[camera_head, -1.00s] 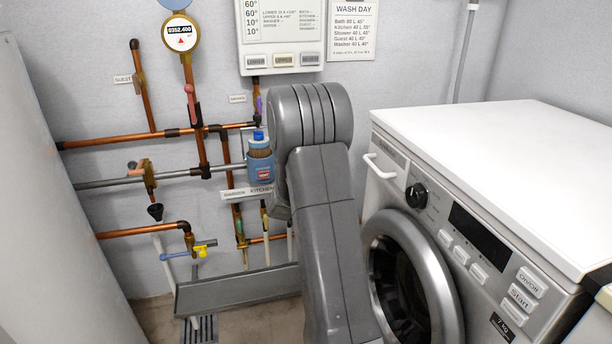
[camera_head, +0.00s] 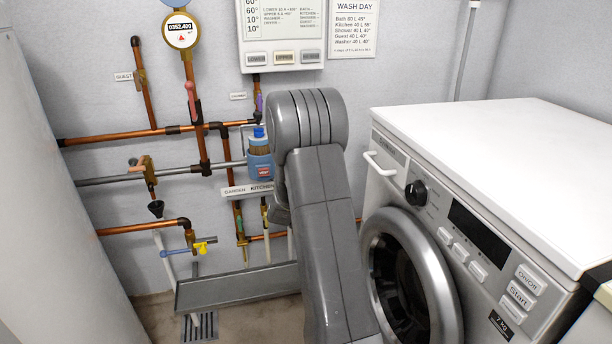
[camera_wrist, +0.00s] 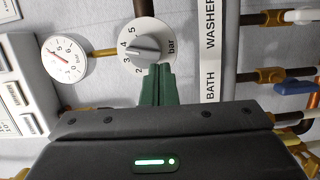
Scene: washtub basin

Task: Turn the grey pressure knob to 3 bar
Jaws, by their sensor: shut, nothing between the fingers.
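The grey pressure knob (camera_wrist: 147,47) sits on a round white dial (camera_wrist: 164,28) marked with numbers and "bar", at the upper middle of the wrist view. The knob's ridge points to the left, toward the 3 and 4 marks; I cannot read the exact setting. My gripper (camera_wrist: 158,72) is shut and empty. Its green fingers reach up to the dial's lower edge and cover part of it. I cannot tell whether they touch the dial or knob. In the head view my arm hides the knob and gripper.
A round gauge (camera_wrist: 64,58) with a red needle is left of the dial. A label strip (camera_wrist: 210,55) reading "BATH WASHER" and several valves are to the right. The head view shows copper pipes (camera_head: 105,137), a blue filter (camera_head: 259,163) and a washing machine (camera_head: 425,215) right of my arm.

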